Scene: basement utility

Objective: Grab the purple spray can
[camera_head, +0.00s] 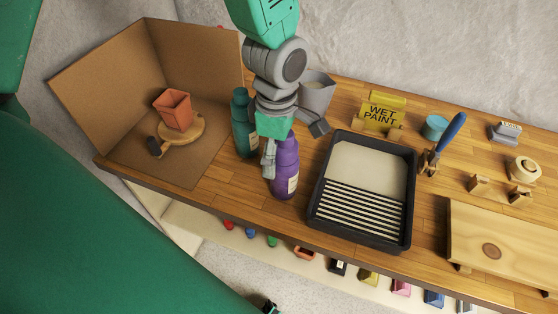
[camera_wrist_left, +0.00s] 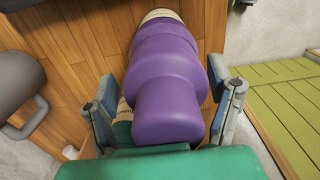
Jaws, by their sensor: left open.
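The purple spray can (camera_head: 286,172) stands upright on the wooden bench, left of the black paint tray. My left gripper (camera_head: 291,146) is open above and around the can's top, hiding part of it. In the left wrist view, the purple can (camera_wrist_left: 168,68) lies between the two spread fingers of my left gripper (camera_wrist_left: 165,106). A gap shows beside the right finger; whether the left finger touches the can is unclear. My right gripper is not in view.
A teal can (camera_head: 241,130) stands close left of the purple one. The paint tray (camera_head: 412,200) is close on the right, and a grey mug (camera_head: 316,95) is behind. A cardboard backdrop (camera_head: 110,80) with an orange pot (camera_head: 173,110) is at left. The bench's front edge is near.

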